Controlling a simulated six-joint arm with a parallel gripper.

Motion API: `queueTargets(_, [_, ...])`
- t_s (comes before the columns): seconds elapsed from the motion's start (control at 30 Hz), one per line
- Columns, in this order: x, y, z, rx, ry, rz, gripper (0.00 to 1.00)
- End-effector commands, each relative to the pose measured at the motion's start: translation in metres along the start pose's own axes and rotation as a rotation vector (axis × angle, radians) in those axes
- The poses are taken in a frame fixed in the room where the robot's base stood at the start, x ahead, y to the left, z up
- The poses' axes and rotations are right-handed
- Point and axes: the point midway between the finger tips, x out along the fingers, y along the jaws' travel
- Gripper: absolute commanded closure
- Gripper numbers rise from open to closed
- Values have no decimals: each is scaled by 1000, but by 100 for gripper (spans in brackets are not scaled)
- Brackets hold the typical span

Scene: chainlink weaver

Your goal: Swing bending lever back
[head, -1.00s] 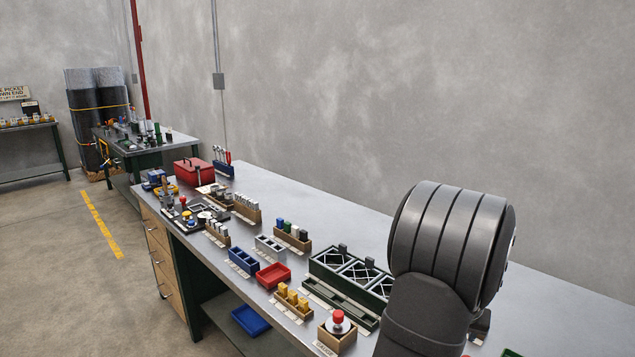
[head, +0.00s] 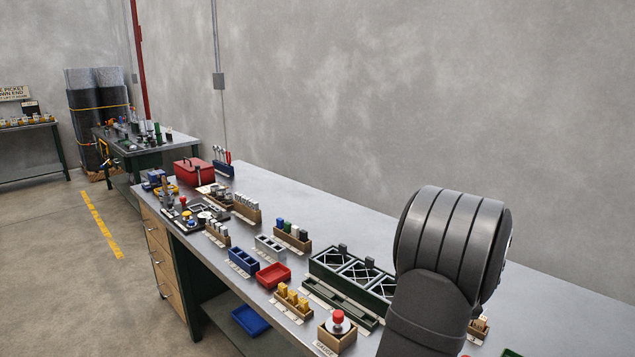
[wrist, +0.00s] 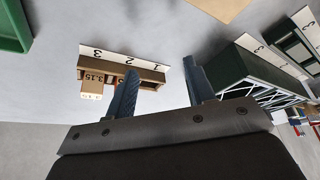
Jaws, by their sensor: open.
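My gripper (wrist: 161,66) shows in the wrist view with its two dark fingers apart and nothing held between them. It is hidden behind my arm in the head view. A small dark fixture plate with upright posts and a red-topped knob (head: 183,201) stands at the far left end of the bench. It may carry the bending lever, but it is too small to tell the lever or its angle. My gripper is far from this fixture, over the near right part of the bench.
A wooden rack with numbered slots (wrist: 120,69) lies beyond my fingers. A dark green frame with mesh panels (head: 349,274) stands left of my arm. A red tray (head: 273,275), blue bin (head: 243,261) and red-button box (head: 337,333) line the bench (head: 335,220). Its back strip is clear.

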Motion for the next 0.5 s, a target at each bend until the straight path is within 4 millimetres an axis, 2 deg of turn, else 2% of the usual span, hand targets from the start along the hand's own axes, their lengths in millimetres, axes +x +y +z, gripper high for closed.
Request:
queueTargets(0.13, [0, 0, 0, 1, 0, 0, 51])
queueTargets(0.27, [-9, 2, 1, 5, 1, 3, 76])
queueTargets(0.4, [-50, 11, 8, 22, -4, 11, 100])
queueTargets(0.5, [-86, 15, 19, 36, -15, 16, 100])
